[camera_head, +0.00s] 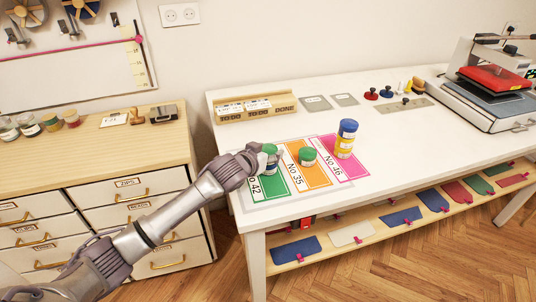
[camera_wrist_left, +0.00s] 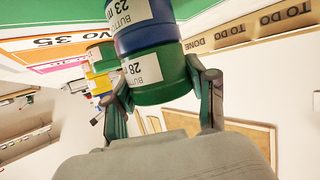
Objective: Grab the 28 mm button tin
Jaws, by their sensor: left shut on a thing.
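The 28 mm button tin (camera_wrist_left: 150,78) is green with a white label and sits between the fingers of my left gripper (camera_wrist_left: 163,92) in the wrist view. The gripper is shut on it. A blue tin (camera_wrist_left: 148,38), its label reading 23 m, is directly against it, beneath it in the stack. In the head view my left gripper (camera_head: 256,157) is at the green tin (camera_head: 270,148) over the green No 42 card (camera_head: 272,184), partly hiding the stack. I cannot tell whether the two tins are touching or slightly apart. My right gripper is not in view.
Another green tin (camera_head: 307,157) stands on the orange No 35 card (camera_head: 318,179). A blue tin (camera_head: 348,127) stands on a yellow tin (camera_head: 344,147) on the pink No 46 card (camera_head: 354,172). A wooden rack (camera_head: 257,111) is behind; a heat press (camera_head: 497,92) is far right.

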